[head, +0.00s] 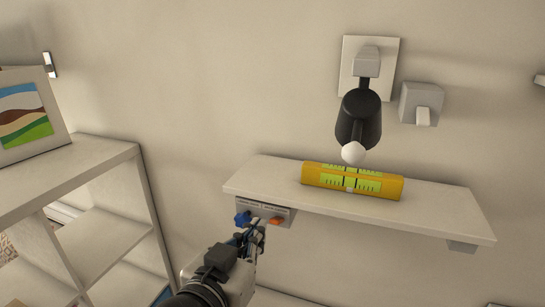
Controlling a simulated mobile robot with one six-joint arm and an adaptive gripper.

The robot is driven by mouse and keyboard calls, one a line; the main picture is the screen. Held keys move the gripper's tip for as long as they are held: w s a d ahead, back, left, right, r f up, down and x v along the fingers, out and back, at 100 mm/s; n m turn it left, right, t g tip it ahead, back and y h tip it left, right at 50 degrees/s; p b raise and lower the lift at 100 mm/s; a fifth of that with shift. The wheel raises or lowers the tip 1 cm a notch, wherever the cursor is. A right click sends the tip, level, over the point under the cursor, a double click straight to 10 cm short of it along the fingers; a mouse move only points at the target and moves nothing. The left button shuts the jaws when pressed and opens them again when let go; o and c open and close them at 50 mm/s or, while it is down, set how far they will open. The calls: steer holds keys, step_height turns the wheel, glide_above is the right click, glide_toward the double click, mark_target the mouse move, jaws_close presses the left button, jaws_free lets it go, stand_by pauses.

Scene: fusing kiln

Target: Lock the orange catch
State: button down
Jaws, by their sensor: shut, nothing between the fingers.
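The orange catch (276,221) is a small orange piece on a grey plate (283,212) under the left part of the white wall shelf. Whether it is locked is too small to tell. A blue catch (242,218) sits to its left on the same plate. My gripper (259,226) is shut and empty. It reaches up from below, with its tips just left of the orange catch and close to it in the picture. I cannot tell whether they touch. The gripper hides part of the plate between the two catches.
The white shelf (240,184) overhangs the catches and carries a yellow spirit level (315,175). A black wall lamp (360,115) with a white bulb hangs above it. A white shelf unit (85,165) with a picture (25,115) stands at left.

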mark_target(277, 220)
steer(key=x, duration=1)
steer(key=shift+a+f+b, duration=0.1)
steer(key=shift+f+b, duration=0.05)
steer(key=shift+b, duration=0.3)
steer(key=shift+s+t+b, duration=0.2)
steer(key=shift+t+b, duration=0.2)
steer(key=shift+b, duration=0.15)
